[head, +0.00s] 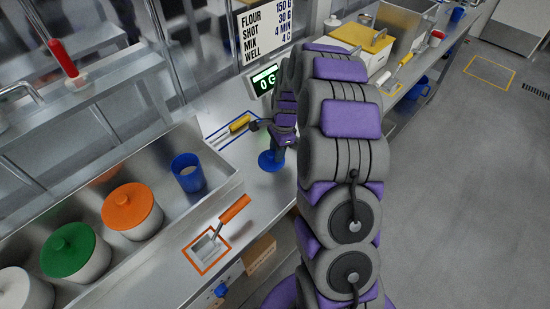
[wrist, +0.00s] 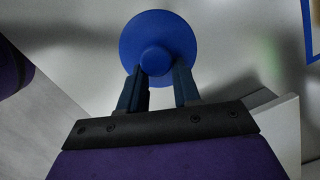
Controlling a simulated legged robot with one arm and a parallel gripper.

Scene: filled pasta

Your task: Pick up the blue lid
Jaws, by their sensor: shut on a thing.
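The blue lid (wrist: 157,25) is a round disc with a knob in the middle. In the wrist view it lies just beyond my fingertips, over a pale surface. My gripper (wrist: 160,72) has one finger on each side of the knob and is shut on it. In the head view the lid (head: 268,163) shows below my gripper, at the counter's edge; I cannot tell whether it is clear of the counter. My arm hides part of the gripper there.
An open blue container (head: 188,174) stands in the metal trough, beside an orange-lidded jar (head: 132,209) and a green-lidded jar (head: 73,248). An orange-handled scoop (head: 233,209) and a yellow-handled tool (head: 239,124) lie on the counter. A scale display (head: 264,80) is behind.

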